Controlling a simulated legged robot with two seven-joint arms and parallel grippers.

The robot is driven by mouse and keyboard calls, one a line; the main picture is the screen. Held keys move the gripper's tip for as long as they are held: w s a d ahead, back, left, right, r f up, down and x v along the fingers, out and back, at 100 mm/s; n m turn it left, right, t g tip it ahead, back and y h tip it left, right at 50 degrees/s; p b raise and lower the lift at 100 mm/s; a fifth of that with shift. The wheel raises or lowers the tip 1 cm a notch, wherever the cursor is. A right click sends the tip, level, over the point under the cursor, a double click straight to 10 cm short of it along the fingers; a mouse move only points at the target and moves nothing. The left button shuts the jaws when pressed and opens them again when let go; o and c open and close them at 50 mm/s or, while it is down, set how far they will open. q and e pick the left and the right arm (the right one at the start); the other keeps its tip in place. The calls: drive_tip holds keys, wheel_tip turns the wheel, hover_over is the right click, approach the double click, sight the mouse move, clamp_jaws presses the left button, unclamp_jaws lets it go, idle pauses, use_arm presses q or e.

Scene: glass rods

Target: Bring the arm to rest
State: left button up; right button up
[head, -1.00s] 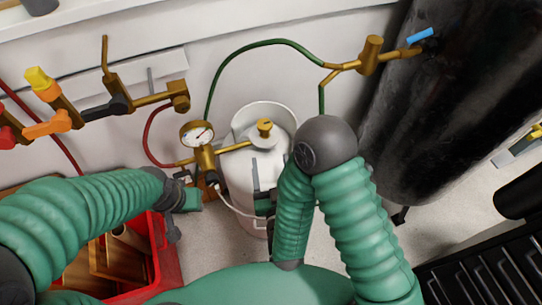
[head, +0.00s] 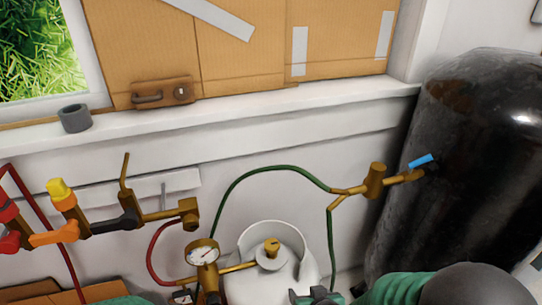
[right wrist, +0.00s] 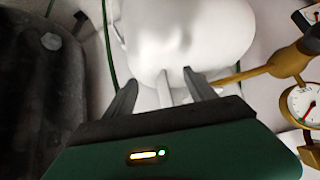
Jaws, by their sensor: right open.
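My right gripper (head: 318,296) shows at the bottom edge of the head view, in front of the white gas cylinder (head: 297,273). In the right wrist view its two dark fingers (right wrist: 163,84) are apart, with nothing held between them. The white cylinder (right wrist: 185,35) lies beyond the fingertips there; whether they touch it I cannot tell. My right arm is bent, its dark elbow joint at the bottom right of the head view. Only a sliver of my left arm shows at the bottom left; its gripper is hidden below the frame.
A pressure gauge (head: 202,252) on brass fittings stands left of the cylinder. A green hose (head: 255,171) runs to a brass valve (head: 375,180) by the large black tank (head: 455,160). Red and orange torch handles (head: 55,235) hang at left. A grey ring (head: 75,118) sits on the ledge.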

drive_tip(key=s+d+r+m+g+h+p, duration=0.15)
drive_tip(key=s+d+r+g, duration=0.35)
drive_tip(key=s+d, duration=0.6)
wheel_tip(320, 180, up, 20)
drive_tip(key=a+g+p, duration=0.1)
drive_tip(key=p, duration=1.9)
drive_tip(key=shift+s+f+p, duration=0.25)
drive_tip(key=shift+s+p, duration=0.05)
drive_tip(key=shift+w, duration=0.1)
